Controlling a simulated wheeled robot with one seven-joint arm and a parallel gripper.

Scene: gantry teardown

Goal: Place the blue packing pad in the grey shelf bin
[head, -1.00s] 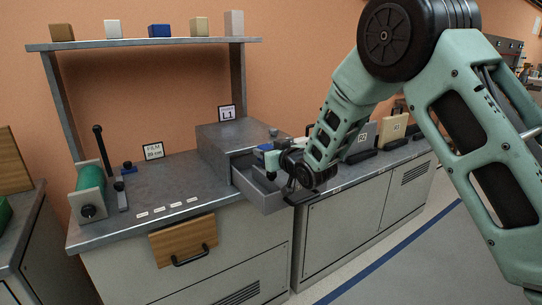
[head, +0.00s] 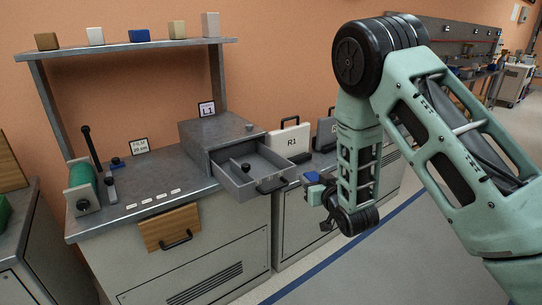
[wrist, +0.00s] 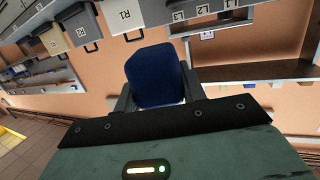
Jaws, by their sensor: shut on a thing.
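The blue packing pad (wrist: 154,76) fills the space between the fingers of my gripper (wrist: 156,98) in the wrist view. In the head view the pad is a small blue patch (head: 312,177) at my gripper (head: 318,188), held in the air right of the open drawer and in front of the R1 case. My gripper is shut on the pad. A grey box-shaped thing (head: 211,24), likely the grey shelf bin, stands at the right end of the raised shelf. I cannot see whether its top is open.
The shelf (head: 130,48) also bears brown, white, blue and tan boxes. Below, the open drawer (head: 243,185) of the L1 cabinet juts forward with a dark-knobbed item inside. The R1 case (head: 288,142) stands right of it. A green roller (head: 82,178) and black lever stand left.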

